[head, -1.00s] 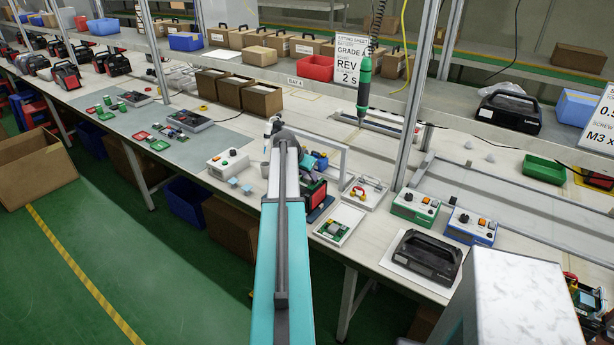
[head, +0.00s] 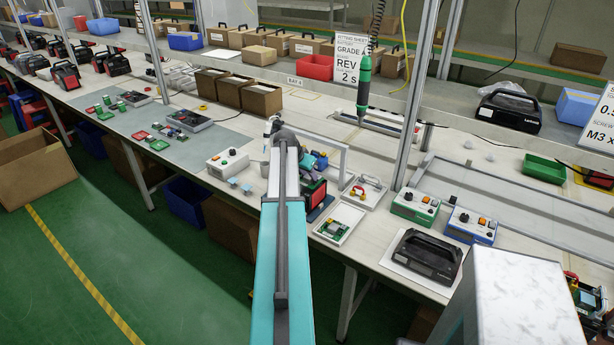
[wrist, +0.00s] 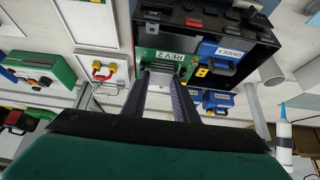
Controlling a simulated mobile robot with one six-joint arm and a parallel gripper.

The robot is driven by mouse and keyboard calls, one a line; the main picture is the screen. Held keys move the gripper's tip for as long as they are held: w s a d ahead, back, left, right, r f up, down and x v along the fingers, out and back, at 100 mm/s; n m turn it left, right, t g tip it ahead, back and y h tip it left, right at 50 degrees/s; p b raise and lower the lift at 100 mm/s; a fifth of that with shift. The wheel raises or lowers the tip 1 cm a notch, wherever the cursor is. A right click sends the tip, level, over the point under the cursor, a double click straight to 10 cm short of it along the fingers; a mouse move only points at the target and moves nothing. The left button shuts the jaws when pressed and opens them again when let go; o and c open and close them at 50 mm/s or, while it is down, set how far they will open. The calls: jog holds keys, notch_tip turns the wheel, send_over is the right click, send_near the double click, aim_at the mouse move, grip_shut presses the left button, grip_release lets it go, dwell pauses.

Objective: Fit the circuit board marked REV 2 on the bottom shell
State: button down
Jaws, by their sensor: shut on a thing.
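The green circuit board marked REV 2 (wrist: 165,56) is in the wrist view, with its label readable. My gripper (wrist: 166,80) is shut on the board's near edge. The board is at the open black bottom shell (wrist: 205,22), over its left part. I cannot tell whether it is seated or slightly above. A blue part marked GRADE A (wrist: 226,52) sits to its right in the shell. In the head view the shell (head: 314,194) shows only partly, with a red edge; my arm hides the gripper and the board.
A white tray with a green part (head: 339,223) and one with a red-handled part (head: 363,191) lie to the right. Two control boxes (head: 415,206) (head: 470,226) and a black cover (head: 427,255) are farther right. A bottle (wrist: 284,133) stands near my gripper.

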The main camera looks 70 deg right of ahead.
jog(key=shift+f+b, duration=1.25)
jog(key=shift+f, duration=0.5)
dwell(1.6)
jog(key=c, duration=1.3)
grip_release()
jog(key=shift+c, duration=0.2)
jog(key=o, duration=0.4)
jog(key=shift+s, duration=0.1)
